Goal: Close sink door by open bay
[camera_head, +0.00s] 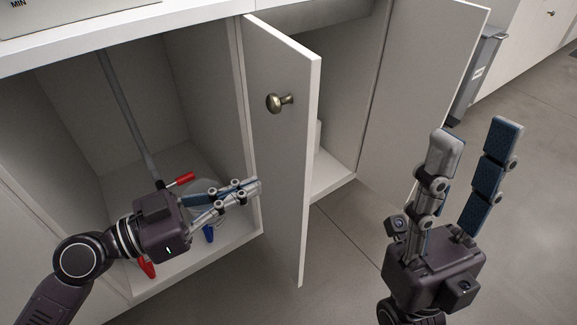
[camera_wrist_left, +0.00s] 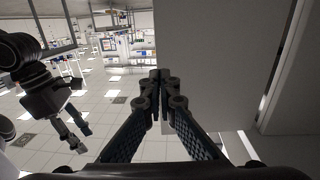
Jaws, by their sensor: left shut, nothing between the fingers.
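The sink door by the open bay (camera_head: 275,140) is a pale panel with a round brass knob (camera_head: 278,103). It stands swung outward from the divider, its knob face toward the open bay (camera_head: 120,110). In the left wrist view, a grey panel (camera_wrist_left: 215,60) that looks like this door fills the area right of centre. My left gripper (camera_head: 256,186) is shut and empty. Its fingertips are beside the knob face, below the knob; I cannot tell whether they touch. The left fingertips also show in the wrist view (camera_wrist_left: 160,76). My right gripper (camera_head: 477,132) is open and empty, right of the door.
The open bay holds a grey pipe (camera_head: 128,110), a red-handled valve (camera_head: 181,179) and a blue handle (camera_head: 208,234). A second door (camera_head: 415,90) stands open at the right of the sink cupboard. A grey bin (camera_head: 478,75) is beyond it. The floor in front is clear.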

